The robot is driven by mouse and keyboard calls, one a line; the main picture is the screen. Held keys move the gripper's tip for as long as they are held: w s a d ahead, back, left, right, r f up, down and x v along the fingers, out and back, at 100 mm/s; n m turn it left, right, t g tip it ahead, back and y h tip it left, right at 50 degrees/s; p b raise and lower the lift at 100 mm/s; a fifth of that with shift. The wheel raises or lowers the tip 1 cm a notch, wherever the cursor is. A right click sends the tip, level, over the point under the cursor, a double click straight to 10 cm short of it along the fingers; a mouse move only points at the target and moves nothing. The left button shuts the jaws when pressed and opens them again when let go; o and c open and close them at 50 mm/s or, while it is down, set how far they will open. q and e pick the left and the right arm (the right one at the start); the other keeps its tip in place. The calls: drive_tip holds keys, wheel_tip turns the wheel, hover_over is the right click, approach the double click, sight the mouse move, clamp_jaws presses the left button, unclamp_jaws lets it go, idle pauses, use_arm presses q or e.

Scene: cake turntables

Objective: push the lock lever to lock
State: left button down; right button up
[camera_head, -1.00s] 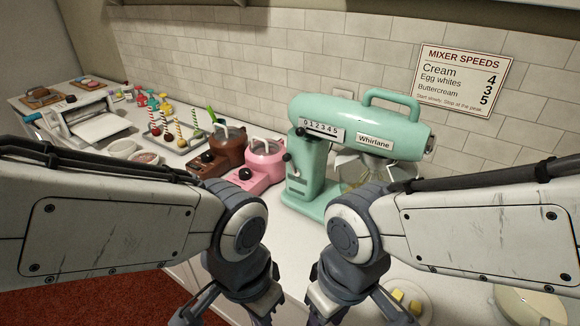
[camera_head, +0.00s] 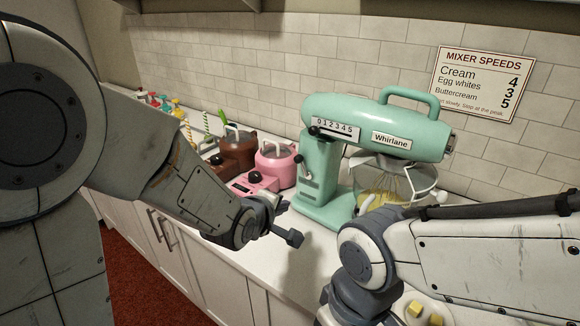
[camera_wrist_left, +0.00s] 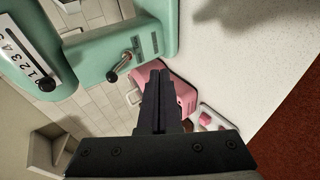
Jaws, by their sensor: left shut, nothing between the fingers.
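The teal mixer (camera_head: 319,193) stands on the counter against the tiled wall. A small lever with a dark knob, likely the lock lever (camera_head: 304,165), sticks out from the side of its column. In the left wrist view this lever (camera_wrist_left: 121,65) is left of the fingertips and apart from them. My left gripper (camera_head: 294,237) is in front of the column, lower than the lever. In the left wrist view its fingers (camera_wrist_left: 158,72) are together and empty. My right arm is at the lower right; its fingers are outside the frame.
A speed scale with a dark knob (camera_head: 314,131) is on the mixer head. A bowl (camera_head: 424,174) with a whisk sits under it. Pink (camera_head: 275,165) and brown (camera_head: 236,153) machines stand to its left. A plate with yellow pieces (camera_head: 414,309) is at the front.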

sight(303, 168)
use_arm(q)
drive_tip(key=w+a+r+n+t+b, duration=0.1)
drive_tip(key=w+a+r+n+t, duration=0.1)
drive_tip(key=w+a+n+t, duration=0.3)
drive_tip(key=w+n, duration=0.1)
drive_tip(key=n, duration=0.2)
drive_tip(key=shift+w+b, duration=0.2)
drive_tip(key=shift+b, duration=0.15)
drive_tip(key=w+d+p, duration=0.4)
drive_tip(key=w+d, duration=0.1)
drive_tip(key=w, duration=0.2)
drive_tip(key=shift+w+r, duration=0.15)
drive_tip(key=shift+w, duration=0.25)
drive_tip(key=shift+d, duration=0.2)
